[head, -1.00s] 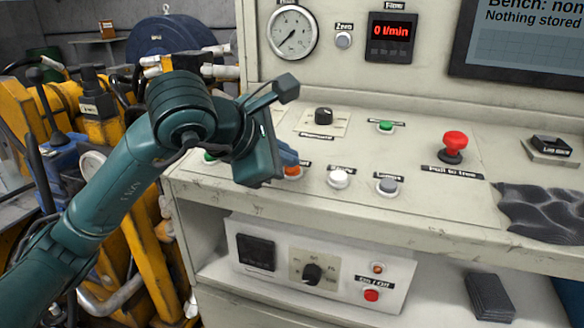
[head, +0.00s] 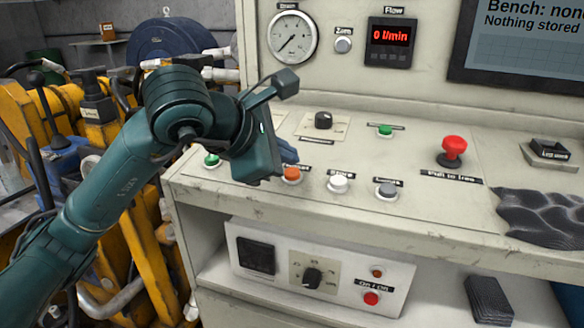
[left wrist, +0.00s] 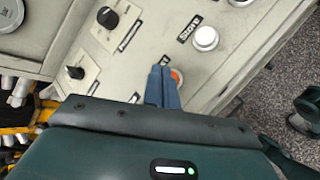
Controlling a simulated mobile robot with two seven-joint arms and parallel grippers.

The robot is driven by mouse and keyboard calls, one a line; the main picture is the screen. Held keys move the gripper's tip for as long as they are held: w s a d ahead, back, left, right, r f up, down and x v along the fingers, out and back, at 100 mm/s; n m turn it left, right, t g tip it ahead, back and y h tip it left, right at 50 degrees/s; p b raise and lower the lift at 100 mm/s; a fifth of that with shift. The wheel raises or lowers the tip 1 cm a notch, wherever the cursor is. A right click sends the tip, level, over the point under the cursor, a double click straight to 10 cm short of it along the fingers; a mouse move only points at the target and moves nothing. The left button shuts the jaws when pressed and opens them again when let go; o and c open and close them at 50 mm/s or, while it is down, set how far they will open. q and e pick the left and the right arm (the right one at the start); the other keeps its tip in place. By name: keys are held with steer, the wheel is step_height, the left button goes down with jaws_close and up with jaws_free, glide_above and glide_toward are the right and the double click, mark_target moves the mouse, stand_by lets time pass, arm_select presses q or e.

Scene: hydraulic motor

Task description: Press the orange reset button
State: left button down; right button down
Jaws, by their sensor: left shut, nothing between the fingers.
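The orange reset button (head: 291,174) sits on the sloped panel of the bench, between a green button on its left and a white button on its right. My left gripper (head: 288,156) is shut and empty, with its blue fingertips just above and behind the orange button in the head view. In the left wrist view the shut blue fingers (left wrist: 162,86) cover part of the orange button (left wrist: 177,77), whose right side shows. I cannot tell whether the fingertips touch it. My right gripper is in neither view.
Close by are a green button (head: 212,160), a white button (head: 339,183), a grey button (head: 386,190) and a black knob (head: 323,120). A red mushroom button (head: 453,148) stands further right. A dark crumpled cloth (head: 545,215) lies at the panel's right.

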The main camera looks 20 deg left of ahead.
arm_select(q)
steer(key=r+p, duration=0.2)
steer(key=r, duration=0.1)
steer(key=r+p, duration=0.1)
steer(key=r, duration=0.1)
steer(key=shift+s, duration=0.35)
stand_by(0.6)
